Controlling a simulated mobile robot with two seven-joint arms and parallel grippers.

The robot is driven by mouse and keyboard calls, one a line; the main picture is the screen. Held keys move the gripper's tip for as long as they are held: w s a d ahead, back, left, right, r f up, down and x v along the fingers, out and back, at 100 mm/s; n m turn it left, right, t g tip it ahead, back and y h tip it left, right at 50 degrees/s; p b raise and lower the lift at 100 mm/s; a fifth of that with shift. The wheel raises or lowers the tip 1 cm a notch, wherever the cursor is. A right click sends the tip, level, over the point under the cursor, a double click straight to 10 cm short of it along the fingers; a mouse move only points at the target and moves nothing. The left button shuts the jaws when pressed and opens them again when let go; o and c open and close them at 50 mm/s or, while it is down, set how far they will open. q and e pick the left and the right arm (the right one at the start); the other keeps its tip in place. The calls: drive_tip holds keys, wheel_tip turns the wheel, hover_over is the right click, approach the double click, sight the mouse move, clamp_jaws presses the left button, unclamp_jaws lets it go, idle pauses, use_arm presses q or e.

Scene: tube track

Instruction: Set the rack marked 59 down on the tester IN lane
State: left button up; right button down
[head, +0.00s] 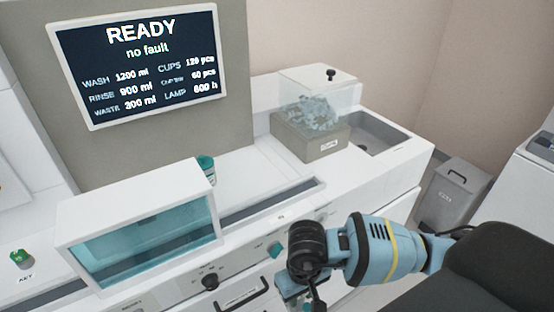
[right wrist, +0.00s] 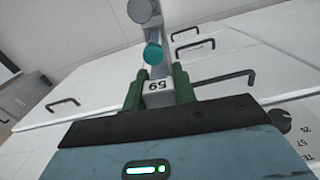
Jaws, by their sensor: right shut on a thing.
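The rack marked 59 (right wrist: 157,86) is pale, with its number upside down in the right wrist view. A teal cap (right wrist: 153,53) shows just beyond the number. My right gripper (right wrist: 158,95) is shut on the rack, one green finger on each side. In the head view my right gripper (head: 296,299) is low, in front of the tester's (head: 235,240) front face; I cannot make out the rack there. A dark lane (head: 270,200) runs along the tester top, right of the teal-windowed cover. I cannot read which lane is IN. My left gripper is not in view.
The teal-windowed cover (head: 140,235) stands over the tester's top. A screen (head: 140,62) reads READY, no fault. A clear-lidded box (head: 315,130) sits beside a sink recess (head: 375,135). A grey bin (head: 455,195) stands right. Drawer handles (head: 243,293) project from the front.

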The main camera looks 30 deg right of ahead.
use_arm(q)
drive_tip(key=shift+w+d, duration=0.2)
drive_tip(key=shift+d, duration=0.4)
use_arm(e)
drive_tip(key=shift+w+d, duration=0.2)
drive_tip(key=shift+d, duration=0.3)
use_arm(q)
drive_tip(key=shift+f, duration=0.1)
use_arm(e)
drive_tip(key=shift+f, duration=0.1)
